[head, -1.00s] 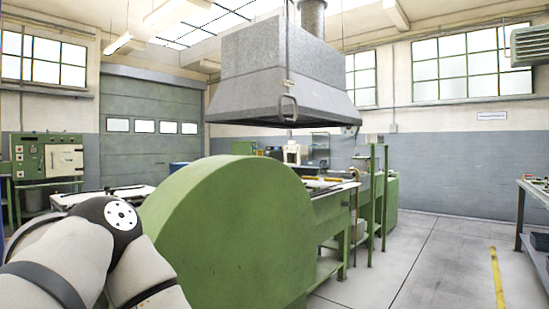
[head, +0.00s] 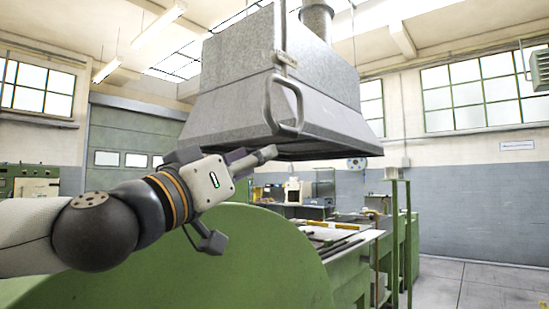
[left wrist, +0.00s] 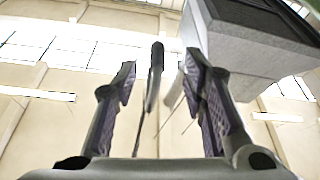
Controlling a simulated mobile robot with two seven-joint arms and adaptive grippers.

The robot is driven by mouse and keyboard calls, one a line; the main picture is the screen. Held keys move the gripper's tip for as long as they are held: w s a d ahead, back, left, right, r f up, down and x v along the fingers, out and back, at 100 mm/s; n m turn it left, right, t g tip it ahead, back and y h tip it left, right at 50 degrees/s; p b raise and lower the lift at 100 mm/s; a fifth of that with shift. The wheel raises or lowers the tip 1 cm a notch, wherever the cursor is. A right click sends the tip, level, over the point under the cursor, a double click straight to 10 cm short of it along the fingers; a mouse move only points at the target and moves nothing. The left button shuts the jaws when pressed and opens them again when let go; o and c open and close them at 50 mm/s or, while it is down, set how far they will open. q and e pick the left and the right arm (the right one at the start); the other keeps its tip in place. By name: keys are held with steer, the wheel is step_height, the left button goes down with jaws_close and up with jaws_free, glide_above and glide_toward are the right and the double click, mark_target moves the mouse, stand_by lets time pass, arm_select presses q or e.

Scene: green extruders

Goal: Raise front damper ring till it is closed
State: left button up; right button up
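The front damper ring (head: 299,104) is a grey metal loop hanging at the front of the grey extraction hood (head: 335,112), below a small bracket. My left gripper (head: 262,156) is raised just below the ring in the head view, its fingers pointing right and up. In the left wrist view, the open left gripper (left wrist: 160,68) has a finger on each side of the ring (left wrist: 153,75), which shows nearly edge-on in the gap, apparently farther out. I see no contact with either finger. My right gripper is not in view.
The hood's lower edge overhangs close to my left gripper. A large rounded green machine housing (head: 270,265) stands below my left arm. A worktable (head: 325,240) runs behind it. Open floor (head: 465,285) lies at the right.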

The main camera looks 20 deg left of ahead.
mark_target(286, 132)
arm_select(q)
steer(key=x, duration=0.4)
steer(key=r+x, duration=0.1)
steer(key=x, duration=0.6)
steer(key=shift+r, duration=0.5)
steer(key=shift+c, duration=0.6)
jaws_close()
